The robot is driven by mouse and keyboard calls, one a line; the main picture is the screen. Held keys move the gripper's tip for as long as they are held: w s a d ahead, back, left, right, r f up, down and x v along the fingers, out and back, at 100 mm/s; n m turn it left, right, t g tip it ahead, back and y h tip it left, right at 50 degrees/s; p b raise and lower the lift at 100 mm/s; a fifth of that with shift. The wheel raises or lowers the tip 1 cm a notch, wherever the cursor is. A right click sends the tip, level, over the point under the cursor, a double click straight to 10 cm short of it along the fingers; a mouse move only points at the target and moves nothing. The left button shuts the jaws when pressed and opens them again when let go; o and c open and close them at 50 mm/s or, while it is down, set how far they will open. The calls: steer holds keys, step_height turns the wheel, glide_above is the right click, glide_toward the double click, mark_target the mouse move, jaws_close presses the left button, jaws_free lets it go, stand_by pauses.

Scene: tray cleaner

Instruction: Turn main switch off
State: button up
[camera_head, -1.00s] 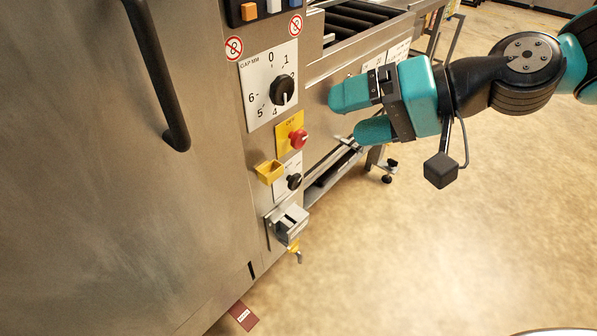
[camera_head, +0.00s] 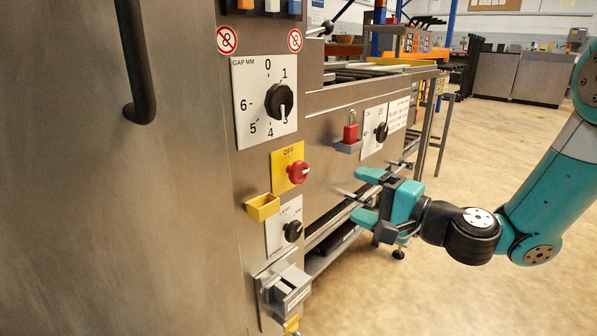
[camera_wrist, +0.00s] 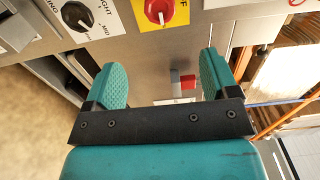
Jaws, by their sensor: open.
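A red rotary knob (camera_head: 298,172) sits on a yellow plate marked OFF (camera_head: 281,158) on the steel machine front; I take it as the main switch. In the wrist view the red knob (camera_wrist: 158,11) is at the top edge, beyond my fingers, its yellow plate partly cut off. My gripper (camera_head: 362,196) is open and empty, to the right of the knob and a little lower in the head view, not touching it. Its two teal fingers also show in the wrist view (camera_wrist: 162,78), spread apart with the panel beyond.
Above the knob is a gap dial (camera_head: 280,102); below are a yellow holder (camera_head: 262,207), a black light knob (camera_head: 293,231) and a grey box (camera_head: 288,291) sticking out. Open floor lies at the right.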

mark_target(302, 174)
steer(key=p+x, duration=0.1)
steer(key=x, duration=1.4)
steer(key=shift+w+a+p, duration=0.15)
steer(key=shift+a+p, duration=0.1)
steer(key=shift+p, duration=0.05)
steer(key=shift+c, duration=0.2)
steer(key=c, duration=0.9)
